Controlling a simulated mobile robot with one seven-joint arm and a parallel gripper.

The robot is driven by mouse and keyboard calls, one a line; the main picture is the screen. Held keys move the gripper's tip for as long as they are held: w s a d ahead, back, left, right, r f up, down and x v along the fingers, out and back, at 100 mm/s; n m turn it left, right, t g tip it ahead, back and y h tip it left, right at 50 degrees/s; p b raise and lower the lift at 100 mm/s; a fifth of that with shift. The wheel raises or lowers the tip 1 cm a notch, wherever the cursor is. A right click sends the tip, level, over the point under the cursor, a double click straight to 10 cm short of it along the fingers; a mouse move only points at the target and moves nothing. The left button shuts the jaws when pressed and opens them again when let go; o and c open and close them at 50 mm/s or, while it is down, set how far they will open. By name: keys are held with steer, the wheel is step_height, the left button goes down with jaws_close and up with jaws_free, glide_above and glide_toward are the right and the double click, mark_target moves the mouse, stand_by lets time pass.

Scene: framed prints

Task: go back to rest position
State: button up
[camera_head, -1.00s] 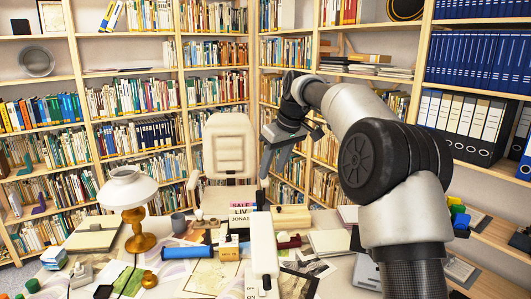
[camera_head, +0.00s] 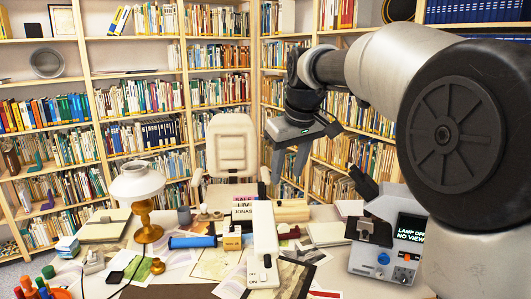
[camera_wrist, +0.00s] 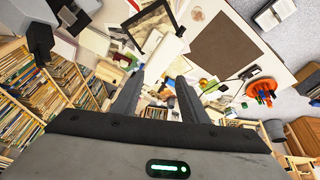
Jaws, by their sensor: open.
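My gripper (camera_head: 288,168) hangs at the end of my raised arm, above the back part of the cluttered table, in front of the bookshelves. Its two dark fingers point down and stand apart with nothing between them. In the wrist view my gripper (camera_wrist: 159,84) also shows two separated fingers over the table, with no object held. My arm fills much of the right side of the head view and hides what lies behind it.
The table holds a lamp (camera_head: 139,190), a blue roll (camera_head: 192,242), a white upright device (camera_head: 265,236) and a grey device with a small screen (camera_head: 384,260). A white chair (camera_head: 231,148) stands behind it. Full bookshelves (camera_head: 140,96) line the walls.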

steer(key=s+d+f+m+t+h, duration=0.1)
steer(key=s+d+m, duration=0.15)
steer(key=s, duration=0.65)
steer(key=s+d+m, duration=0.1)
steer(key=s+d, duration=0.3)
steer(key=s, duration=0.6)
steer(key=s+d+f+m, duration=0.2)
steer(key=s+f, duration=0.5)
steer(key=s, duration=0.3)
steer(key=shift+s+f, duration=0.35)
